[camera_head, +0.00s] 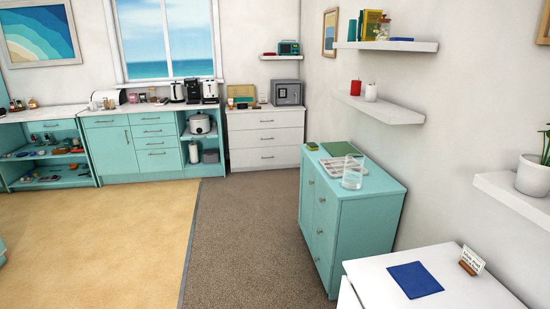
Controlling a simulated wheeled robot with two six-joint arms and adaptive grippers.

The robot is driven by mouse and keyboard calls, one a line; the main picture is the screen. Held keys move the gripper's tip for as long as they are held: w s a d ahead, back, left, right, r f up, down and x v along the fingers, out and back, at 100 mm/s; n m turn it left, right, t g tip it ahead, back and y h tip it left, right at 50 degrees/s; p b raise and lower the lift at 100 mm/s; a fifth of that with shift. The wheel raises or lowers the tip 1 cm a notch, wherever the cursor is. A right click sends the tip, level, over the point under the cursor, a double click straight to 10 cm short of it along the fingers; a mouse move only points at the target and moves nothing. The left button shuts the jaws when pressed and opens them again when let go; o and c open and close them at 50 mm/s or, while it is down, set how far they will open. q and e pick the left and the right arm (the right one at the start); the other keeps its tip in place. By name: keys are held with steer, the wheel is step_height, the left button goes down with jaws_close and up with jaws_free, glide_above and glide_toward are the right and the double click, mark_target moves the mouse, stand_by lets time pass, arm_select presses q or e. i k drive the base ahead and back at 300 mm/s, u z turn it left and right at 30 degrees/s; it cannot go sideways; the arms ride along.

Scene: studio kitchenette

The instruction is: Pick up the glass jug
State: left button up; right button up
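A clear glass jug (352,172) stands upright on top of the teal cabinet (350,222) at the right of centre in the head view. It is near the cabinet's front part, just in front of a pale tray (331,167) or similar flat item. Neither of my grippers shows in this view. The jug is apart from any gripper in sight.
A green flat item (338,149) and a small dark box (312,146) lie at the cabinet's back. A white cabinet (430,285) with a blue cloth (415,279) stands nearer. Wall shelves (378,107) hang at right. The brown carpet (240,240) is clear.

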mark_target(354, 164)
steer(key=u, duration=0.4)
steer(key=i, duration=2.95)
steer(key=z, duration=1.45)
steer(key=i, duration=0.9)
steer(key=z, duration=0.65)
